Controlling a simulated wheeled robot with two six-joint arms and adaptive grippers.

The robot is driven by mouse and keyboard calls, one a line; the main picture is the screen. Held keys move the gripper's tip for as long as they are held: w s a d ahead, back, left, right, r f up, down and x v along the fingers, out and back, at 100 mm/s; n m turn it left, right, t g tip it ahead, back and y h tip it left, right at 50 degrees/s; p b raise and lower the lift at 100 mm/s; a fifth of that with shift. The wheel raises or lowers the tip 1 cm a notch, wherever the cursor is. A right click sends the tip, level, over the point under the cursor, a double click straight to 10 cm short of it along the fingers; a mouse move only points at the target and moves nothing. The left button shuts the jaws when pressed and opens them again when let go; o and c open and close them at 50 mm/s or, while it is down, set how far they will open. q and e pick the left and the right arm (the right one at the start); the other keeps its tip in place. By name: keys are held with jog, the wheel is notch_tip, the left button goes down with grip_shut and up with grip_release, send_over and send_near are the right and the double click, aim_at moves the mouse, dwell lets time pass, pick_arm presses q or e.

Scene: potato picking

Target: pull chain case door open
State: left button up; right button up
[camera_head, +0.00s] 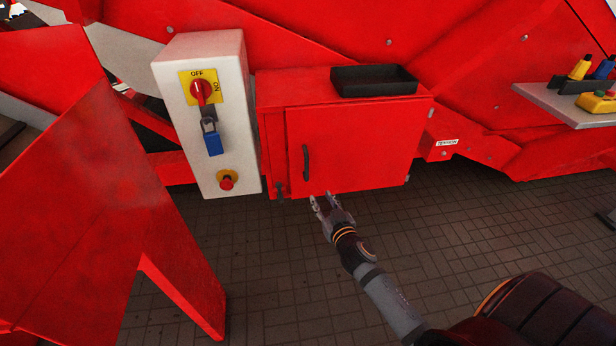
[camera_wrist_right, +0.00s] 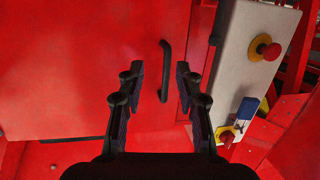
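The red chain case door (camera_head: 350,150) is shut, flush with the front of its red case. A dark vertical bar handle (camera_head: 306,162) is near the door's left edge. My right gripper (camera_head: 324,201) is open and empty, just below and right of the handle in the head view. In the right wrist view, the handle (camera_wrist_right: 165,70) shows beyond my open fingers (camera_wrist_right: 158,82), between their tips in the picture. I see no contact. A small dark latch (camera_head: 280,192) is at the case's lower left. My left gripper is not in view.
A white switch box (camera_head: 235,120) with a rotary switch, blue padlock and red button stands just left of the case. A black tray (camera_head: 374,80) lies on top of the case. A grey shelf (camera_head: 540,103) is at right. Floor (camera_head: 480,220) in front is clear.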

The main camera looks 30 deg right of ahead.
jog(key=t, duration=0.2)
send_near(307, 164)
jog(key=w, duration=0.3)
jog(key=w+p, duration=0.1)
jog(key=w, duration=0.2)
jog(key=w+d+p, duration=0.1)
jog(key=w, duration=0.2)
jog(key=shift+w+r, duration=0.1)
jog(key=shift+w, duration=0.1)
jog(key=shift+w+p, duration=0.3)
jog(key=shift+w, duration=0.3)
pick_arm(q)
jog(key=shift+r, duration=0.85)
pick_arm(e)
grip_shut()
